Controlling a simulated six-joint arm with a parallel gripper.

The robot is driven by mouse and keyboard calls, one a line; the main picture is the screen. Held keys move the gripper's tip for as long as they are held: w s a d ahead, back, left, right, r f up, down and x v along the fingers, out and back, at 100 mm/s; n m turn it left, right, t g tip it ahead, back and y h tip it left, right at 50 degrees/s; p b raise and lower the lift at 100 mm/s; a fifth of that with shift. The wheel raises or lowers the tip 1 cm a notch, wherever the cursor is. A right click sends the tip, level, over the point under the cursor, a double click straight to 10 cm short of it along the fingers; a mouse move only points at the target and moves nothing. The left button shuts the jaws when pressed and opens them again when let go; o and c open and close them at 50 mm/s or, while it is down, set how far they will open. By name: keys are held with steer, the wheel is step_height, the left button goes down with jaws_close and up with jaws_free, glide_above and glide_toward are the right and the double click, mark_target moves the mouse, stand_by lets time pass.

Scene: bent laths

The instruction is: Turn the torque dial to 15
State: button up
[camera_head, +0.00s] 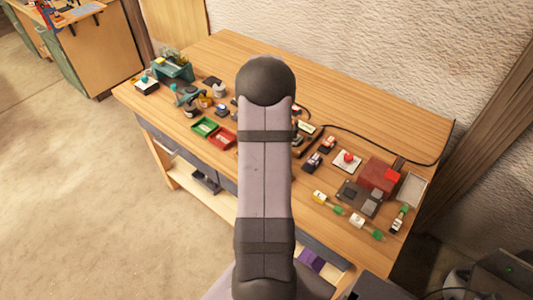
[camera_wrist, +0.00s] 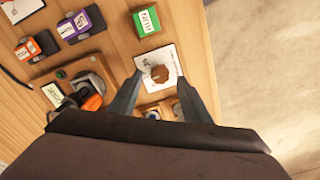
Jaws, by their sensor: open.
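A brown knob, which looks like the torque dial (camera_wrist: 159,74), sits on a white plate (camera_wrist: 166,55) with small marks in the wrist view. The marks are too small to read, so I cannot tell its setting. My gripper (camera_wrist: 161,79) is open, with one finger on each side of the knob. I cannot tell whether the fingers touch it or how high they are above the plate. In the head view my arm hides the gripper, and I cannot make out the dial.
A green box (camera_wrist: 146,21) lies just beyond the plate. An orange box (camera_wrist: 37,46) and a purple box (camera_wrist: 80,23) stand to the left. A black and orange device (camera_wrist: 88,92) is close by the left finger. The wooden workbench (camera_head: 395,110) is bare along its back.

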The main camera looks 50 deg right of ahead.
steer(key=shift+f+p, duration=0.3)
steer(key=shift+f, duration=1)
steer(key=c, duration=1)
steer(key=shift+c, duration=0.2)
steer(key=shift+m, duration=0.3)
steer(key=m, duration=0.4)
steer(key=shift+m+b, duration=0.4)
steer(key=shift+m, duration=2.3)
steer(key=shift+r, duration=0.1)
